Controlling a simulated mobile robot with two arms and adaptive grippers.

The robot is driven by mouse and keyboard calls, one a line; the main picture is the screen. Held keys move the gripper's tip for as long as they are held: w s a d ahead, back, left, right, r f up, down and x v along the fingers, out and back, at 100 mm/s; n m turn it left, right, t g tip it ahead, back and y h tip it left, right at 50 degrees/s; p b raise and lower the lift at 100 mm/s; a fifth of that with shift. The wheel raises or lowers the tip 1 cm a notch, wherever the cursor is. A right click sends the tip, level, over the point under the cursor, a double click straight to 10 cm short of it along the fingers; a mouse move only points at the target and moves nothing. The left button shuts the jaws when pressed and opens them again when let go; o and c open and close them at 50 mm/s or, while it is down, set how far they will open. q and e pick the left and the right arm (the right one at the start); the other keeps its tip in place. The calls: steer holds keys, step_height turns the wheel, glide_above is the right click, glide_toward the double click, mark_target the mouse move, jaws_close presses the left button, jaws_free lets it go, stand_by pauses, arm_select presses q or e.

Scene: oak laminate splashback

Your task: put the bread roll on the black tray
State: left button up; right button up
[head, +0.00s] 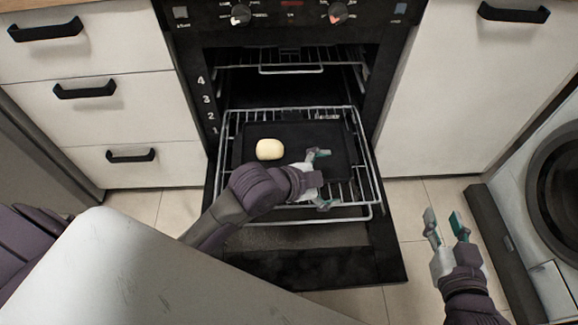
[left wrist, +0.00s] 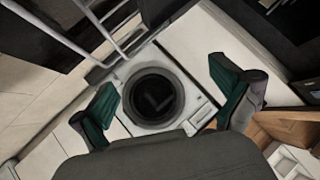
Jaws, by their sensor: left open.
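The pale bread roll (head: 269,149) lies on the left part of the black tray (head: 315,137), which sits on a pulled-out wire oven rack. My left gripper (head: 322,179) is open and empty over the tray's right part, to the right of the roll and apart from it. Its forearm covers the tray's front left part. In the left wrist view its two green-padded fingers (left wrist: 165,105) are spread with nothing held between them; roll and tray are not seen there. My right gripper (head: 445,220) is open and empty over the floor, right of the oven.
The oven door (head: 310,268) hangs open below the wire rack (head: 363,150). Another rack (head: 290,69) is higher inside the oven. White drawers stand left, a cabinet right. A washing machine (head: 560,185) stands at far right and fills the middle of the left wrist view (left wrist: 153,95).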

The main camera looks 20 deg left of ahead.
arm_select(q)
steer(key=s+a+r+n+t+y, duration=0.3)
steer(key=s+a+r+n+t, duration=0.1)
steer(key=n, duration=0.7)
steer(key=s+a+r, duration=0.1)
steer(key=a+r, duration=0.1)
steer(key=a, duration=0.1)
steer(key=shift+s+a+t, duration=0.15)
steer(key=shift+t, duration=0.25)
